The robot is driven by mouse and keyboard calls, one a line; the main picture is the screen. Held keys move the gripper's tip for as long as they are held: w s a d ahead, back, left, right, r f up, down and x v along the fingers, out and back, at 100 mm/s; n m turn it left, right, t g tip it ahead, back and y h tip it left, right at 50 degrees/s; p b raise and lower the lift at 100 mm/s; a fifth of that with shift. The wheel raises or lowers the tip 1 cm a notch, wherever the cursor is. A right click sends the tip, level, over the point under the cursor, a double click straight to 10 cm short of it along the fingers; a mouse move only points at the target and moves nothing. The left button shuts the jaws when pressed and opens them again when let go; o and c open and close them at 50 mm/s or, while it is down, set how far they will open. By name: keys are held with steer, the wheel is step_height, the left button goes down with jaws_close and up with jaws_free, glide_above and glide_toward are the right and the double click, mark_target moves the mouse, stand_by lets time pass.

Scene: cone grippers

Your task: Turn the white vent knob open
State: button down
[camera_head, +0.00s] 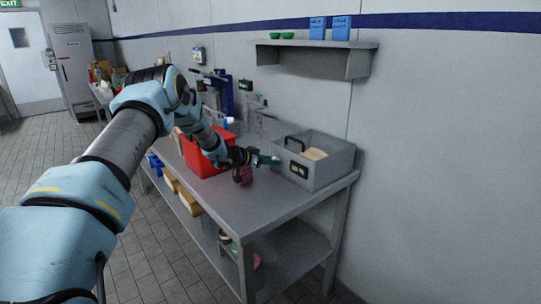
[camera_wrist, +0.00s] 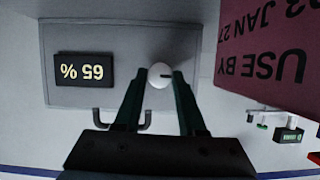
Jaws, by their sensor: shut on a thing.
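The white vent knob (camera_wrist: 159,75) is round with a dark mark at its right side, and sits on the front of a grey box (camera_wrist: 85,35). In the wrist view my gripper (camera_wrist: 158,80) has its two green-and-dark fingers on either side of the knob, shut on it. The head view shows my gripper (camera_head: 270,160) at the left of the grey box (camera_head: 335,166), on the steel table; the knob is hidden there. The box has a dark handle (camera_head: 291,141).
A magenta label (camera_wrist: 265,45) reading USE BY hangs close at the right of the wrist view; a small magenta thing (camera_head: 243,175) shows below my gripper. A red bin (camera_head: 203,158) stands left on the table (camera_head: 275,205). A wall shelf (camera_head: 320,45) holds blue boxes and green bowls.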

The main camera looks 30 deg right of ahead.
stand_by(0.4)
steer(key=c, duration=0.5)
jaws_free()
steer(key=b+v, duration=0.3)
steer(key=v, duration=0.7)
steer(key=shift+a+r, duration=0.2)
steer(key=shift+a, duration=0.15)
